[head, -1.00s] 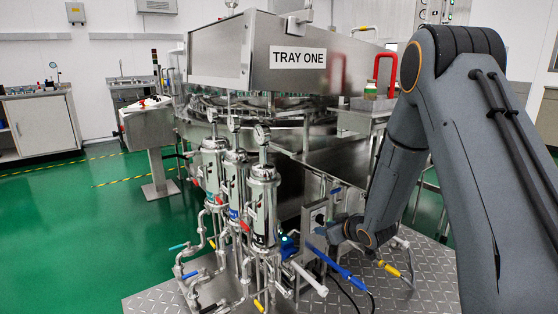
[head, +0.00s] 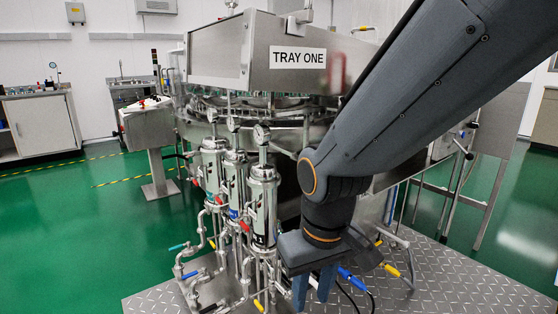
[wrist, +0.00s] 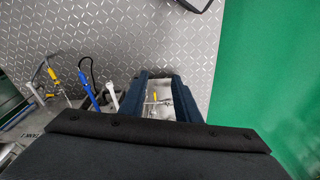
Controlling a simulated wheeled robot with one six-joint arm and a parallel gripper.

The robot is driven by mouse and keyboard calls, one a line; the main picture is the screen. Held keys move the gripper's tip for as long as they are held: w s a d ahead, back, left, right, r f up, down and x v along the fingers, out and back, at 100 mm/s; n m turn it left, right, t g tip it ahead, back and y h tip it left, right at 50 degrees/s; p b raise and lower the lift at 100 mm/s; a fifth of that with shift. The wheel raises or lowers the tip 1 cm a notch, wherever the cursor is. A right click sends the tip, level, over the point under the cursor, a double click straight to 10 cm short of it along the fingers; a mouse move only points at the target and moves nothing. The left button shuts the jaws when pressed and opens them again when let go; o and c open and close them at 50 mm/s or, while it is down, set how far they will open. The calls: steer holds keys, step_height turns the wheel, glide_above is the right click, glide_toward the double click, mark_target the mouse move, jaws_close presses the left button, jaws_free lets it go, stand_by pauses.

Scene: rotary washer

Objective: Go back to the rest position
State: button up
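My gripper (head: 312,288) hangs below my bent arm in the head view, in front of the washer's lower pipework. Its two blue fingers point down. In the wrist view the fingers (wrist: 160,90) are spread apart, with pipework, a yellow handle and metal plate visible in the gap. Nothing is held between them. The rotary washer (head: 225,55), labelled TRAY ONE, stands behind my gripper. My arm hides the washer's right part.
Gauged filter housings (head: 263,200) and pipes stand close to the left of my gripper. A blue handle (head: 352,280) and a yellow handle (head: 391,270) lie to its right. The chequered metal plate (head: 450,275) is clear at right. Open green floor (head: 60,240) lies left.

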steer(key=s+r+g, duration=0.1)
steer(key=s, duration=0.6)
steer(key=d+r+m+p, duration=0.4)
steer(key=d+r+p, duration=0.9)
steer(key=p, duration=1)
step_height(320, 180, up, 4)
steer(key=shift+d+m+h, duration=0.2)
steer(key=shift+m+h, duration=0.1)
steer(key=shift+s, duration=0.1)
